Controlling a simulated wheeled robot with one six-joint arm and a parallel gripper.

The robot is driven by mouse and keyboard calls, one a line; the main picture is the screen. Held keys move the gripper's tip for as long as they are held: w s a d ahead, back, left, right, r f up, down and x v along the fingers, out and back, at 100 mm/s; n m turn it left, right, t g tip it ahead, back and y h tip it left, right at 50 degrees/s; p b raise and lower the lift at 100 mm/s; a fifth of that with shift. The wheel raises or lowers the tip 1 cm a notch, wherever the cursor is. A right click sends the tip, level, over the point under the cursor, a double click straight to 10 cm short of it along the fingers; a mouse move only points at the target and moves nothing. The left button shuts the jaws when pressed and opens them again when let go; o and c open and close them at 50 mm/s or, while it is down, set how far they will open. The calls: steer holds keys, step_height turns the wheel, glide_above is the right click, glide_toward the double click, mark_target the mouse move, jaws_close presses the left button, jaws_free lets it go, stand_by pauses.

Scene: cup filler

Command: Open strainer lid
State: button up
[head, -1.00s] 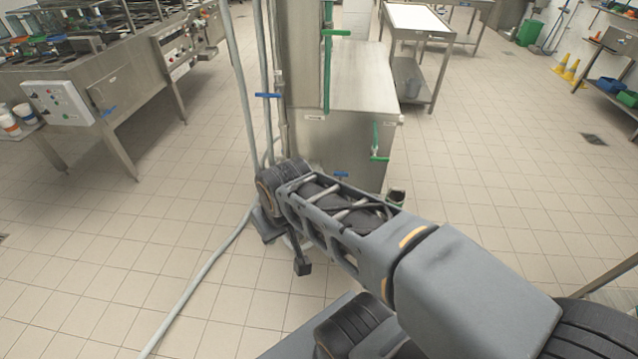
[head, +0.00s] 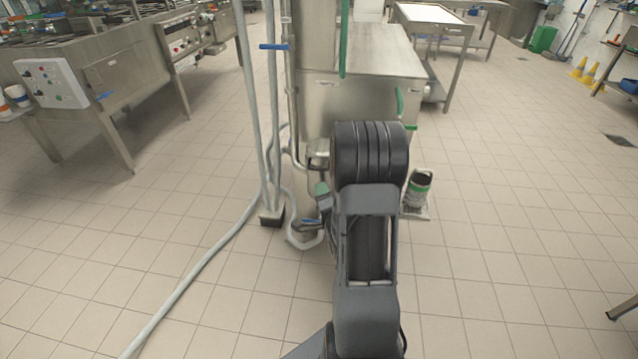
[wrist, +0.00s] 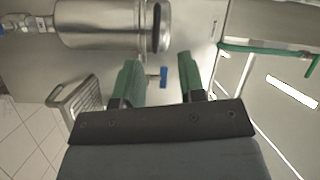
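In the wrist view my gripper (wrist: 160,76) is open, its two green fingers apart with nothing held between them. A steel cylinder (wrist: 105,25), which looks like the strainer, lies across the top of that view beyond the fingertips. A dark-rimmed end (wrist: 161,27) on its right may be the lid; I cannot tell if it is open. A small blue handle (wrist: 163,77) shows between the fingers, farther back. In the head view my arm hides most of the strainer area and my gripper.
A steel tank cabinet (head: 365,58) with green handles stands in front of me. A small container with a green band (head: 419,188) stands on the floor at its right. A hose (head: 200,275) runs along the floor at left.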

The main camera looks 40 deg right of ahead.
mark_target(319, 169)
steer(key=w+d, duration=0.2)
steer(key=w, duration=0.1)
steer(key=w+d+m+b, duration=0.1)
steer(key=w+d, duration=0.1)
steer(key=w, duration=0.2)
steer(key=w+d+m+t+h+b, duration=0.1)
steer(key=w+d, duration=0.1)
steer(key=w, duration=0.1)
steer(key=shift+w+f, duration=0.15)
steer(key=shift+w, duration=0.15)
jaws_close()
stand_by(0.5)
